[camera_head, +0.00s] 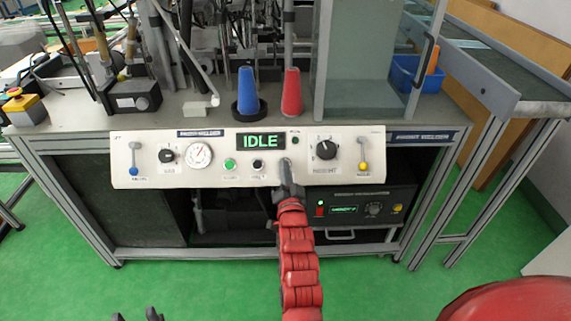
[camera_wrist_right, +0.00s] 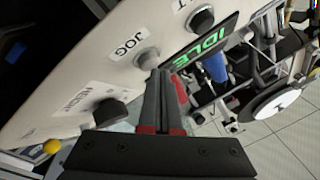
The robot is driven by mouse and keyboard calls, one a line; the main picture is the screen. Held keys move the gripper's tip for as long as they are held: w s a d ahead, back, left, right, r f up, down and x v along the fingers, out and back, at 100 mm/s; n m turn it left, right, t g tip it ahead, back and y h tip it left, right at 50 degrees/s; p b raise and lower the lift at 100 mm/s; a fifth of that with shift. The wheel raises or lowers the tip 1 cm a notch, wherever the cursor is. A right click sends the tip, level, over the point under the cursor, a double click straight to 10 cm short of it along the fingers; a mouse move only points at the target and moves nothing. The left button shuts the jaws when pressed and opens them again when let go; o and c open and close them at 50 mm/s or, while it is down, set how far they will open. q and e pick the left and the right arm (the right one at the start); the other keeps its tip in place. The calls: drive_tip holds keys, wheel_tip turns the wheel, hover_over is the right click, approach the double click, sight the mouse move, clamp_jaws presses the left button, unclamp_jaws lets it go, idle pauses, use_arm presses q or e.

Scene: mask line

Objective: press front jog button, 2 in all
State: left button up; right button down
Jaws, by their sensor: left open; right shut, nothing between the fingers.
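The white control panel (camera_head: 215,180) faces me, with a green-lit IDLE display (camera_head: 261,141). In the head view the gripper hides that button. My left gripper (camera_head: 137,316) is open and empty at the bottom edge, far from the panel.
A green button (camera_head: 230,164) and a dark button (camera_head: 257,165) are left of my right gripper. A black knob (camera_head: 326,150) and a yellow-tipped lever (camera_head: 363,155) are to its right. Blue (camera_head: 248,90) and red (camera_head: 291,92) cones stand on the bench above.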

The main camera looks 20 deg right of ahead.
drive_tip(key=shift+w+d+f+b, duration=0.1)
drive_tip(key=shift+w+f+b, duration=0.2)
drive_tip(key=shift+b, duration=0.05)
idle(0.3)
drive_tip(key=shift+r, duration=0.1)
drive_tip(key=shift+s+r+p, duration=0.5)
drive_tip(key=shift+s+p, duration=0.05)
drive_tip(key=shift+s, duration=0.05)
drive_tip(key=shift+a, duration=0.2)
drive_tip(key=s+r+p, duration=0.1)
drive_tip(key=s, duration=0.1)
drive_tip(key=s+a+r+p, duration=0.1)
drive_tip(key=r+p, duration=0.1)
drive_tip(key=shift+s+r, duration=0.1)
drive_tip(key=shift+s, duration=0.3)
idle(0.6)
